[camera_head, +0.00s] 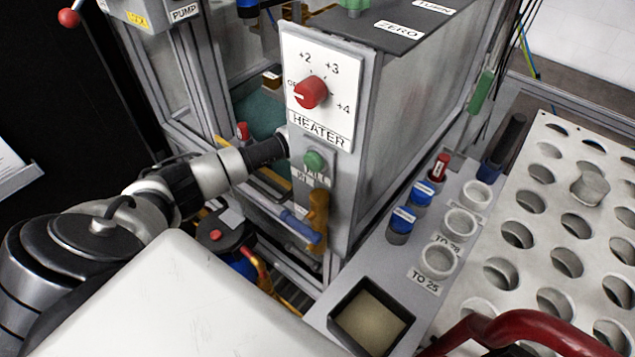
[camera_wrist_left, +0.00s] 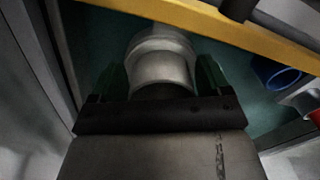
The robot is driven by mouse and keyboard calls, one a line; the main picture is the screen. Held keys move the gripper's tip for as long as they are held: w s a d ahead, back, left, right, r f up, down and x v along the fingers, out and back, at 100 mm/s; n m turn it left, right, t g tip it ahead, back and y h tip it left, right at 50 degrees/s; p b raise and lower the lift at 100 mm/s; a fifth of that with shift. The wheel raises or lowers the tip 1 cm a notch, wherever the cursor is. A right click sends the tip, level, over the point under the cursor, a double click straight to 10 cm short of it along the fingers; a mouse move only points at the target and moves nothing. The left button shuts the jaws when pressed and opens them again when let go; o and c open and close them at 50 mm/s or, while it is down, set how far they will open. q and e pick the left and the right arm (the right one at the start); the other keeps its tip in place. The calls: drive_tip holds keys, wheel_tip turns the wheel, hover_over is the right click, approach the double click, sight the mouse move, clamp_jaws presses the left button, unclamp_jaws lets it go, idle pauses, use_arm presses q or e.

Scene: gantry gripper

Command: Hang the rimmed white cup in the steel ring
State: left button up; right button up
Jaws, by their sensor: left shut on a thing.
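A pale rimmed cup (camera_wrist_left: 162,62) is between the two green-padded fingers of my left gripper (camera_wrist_left: 163,76) in the left wrist view. The fingers are shut on its sides, with its rounded, rimmed end pointing away from the wrist. In the head view my left arm reaches from the left to the heater panel (camera_head: 318,85); the panel's edge hides the fingertips and the held cup. I cannot make out the steel ring in either view. My right gripper is not in view.
A yellow bar (camera_wrist_left: 250,35) crosses above the cup, with a blue round part (camera_wrist_left: 275,73) to its right. In the head view, several white cups (camera_head: 438,260) stand in a grey panel, beside a holed plate (camera_head: 550,215) and an open black bin (camera_head: 370,318).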

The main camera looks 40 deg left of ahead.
use_arm(q)
drive_tip(key=o, duration=0.9)
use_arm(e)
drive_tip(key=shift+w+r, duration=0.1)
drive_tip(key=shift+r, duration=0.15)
use_arm(q)
wheel_tip(320, 180, up, 12)
drive_tip(key=shift+d+r+p, duration=0.1)
drive_tip(key=shift+p, duration=0.4)
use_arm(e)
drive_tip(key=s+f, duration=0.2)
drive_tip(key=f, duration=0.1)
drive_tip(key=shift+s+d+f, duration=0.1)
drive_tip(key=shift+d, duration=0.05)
